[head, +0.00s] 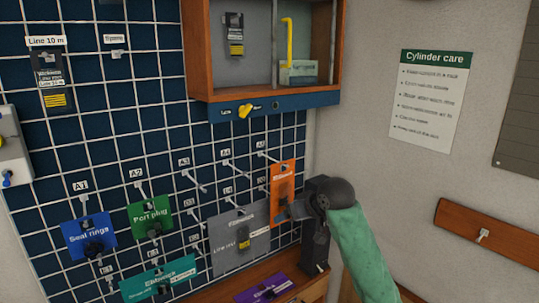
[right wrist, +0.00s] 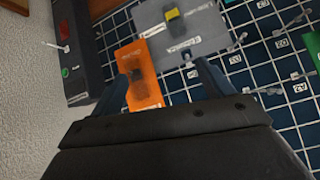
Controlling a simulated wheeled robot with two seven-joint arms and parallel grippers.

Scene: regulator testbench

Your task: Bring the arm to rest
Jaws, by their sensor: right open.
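My right arm, in a green sleeve, comes in from the lower right of the head view. Its dark gripper (head: 299,209) is at the right side of the pegboard grid, close in front of the orange packet (head: 283,180). In the right wrist view the two fingers of the gripper (right wrist: 163,72) are spread apart. The orange packet (right wrist: 139,70) shows between them, nearer the left finger, and I see no grip on it. It hangs on the grid in the head view. My left gripper is not in view.
A black box (head: 316,245) stands just beside my right gripper; it also shows in the right wrist view (right wrist: 77,48). Grey (head: 240,240), green (head: 150,217) and blue (head: 88,237) packets hang on the grid. A wooden cabinet (head: 200,60) is above.

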